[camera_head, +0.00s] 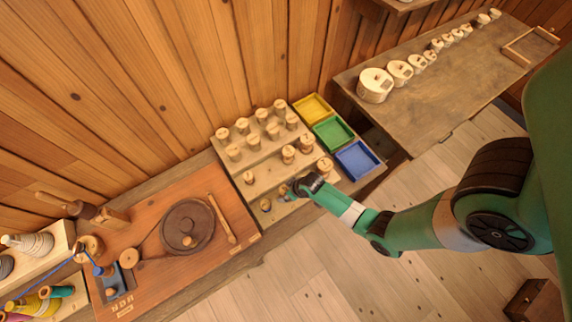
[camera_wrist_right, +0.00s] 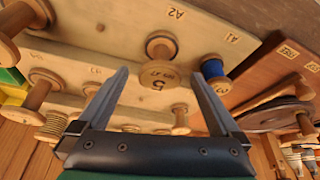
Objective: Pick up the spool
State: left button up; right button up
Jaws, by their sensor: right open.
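In the right wrist view, my right gripper (camera_wrist_right: 157,76) is open, with one finger on each side of a wooden spool (camera_wrist_right: 158,74) marked with a 5. Bare gaps show between this spool and both fingers. A blue-wound spool (camera_wrist_right: 213,69) stands to the right, beyond the right finger, near the label A1. In the head view, my right gripper (camera_head: 294,189) is at the front row of the stepped spool rack (camera_head: 247,168), and it partly hides the spools there. My left gripper is out of view.
More spools stand close by, including a large one (camera_wrist_right: 20,26) left of the fingers. Yellow, green and blue trays (camera_head: 357,161) lie right of the rack. A board with a dark wheel (camera_head: 187,226) lies left.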

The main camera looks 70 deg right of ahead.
aim_at(283, 191)
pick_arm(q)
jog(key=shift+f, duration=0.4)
pick_arm(e)
jog(key=shift+w+f, duration=0.15)
jog(key=shift+f, duration=0.25)
jog(key=b+x, duration=0.3)
jog(key=x, duration=0.2)
jog(key=shift+w+d, duration=0.1)
jog(key=shift+w, duration=0.1)
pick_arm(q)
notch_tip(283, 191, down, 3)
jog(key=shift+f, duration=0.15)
pick_arm(e)
jog(key=c, duration=1.4)
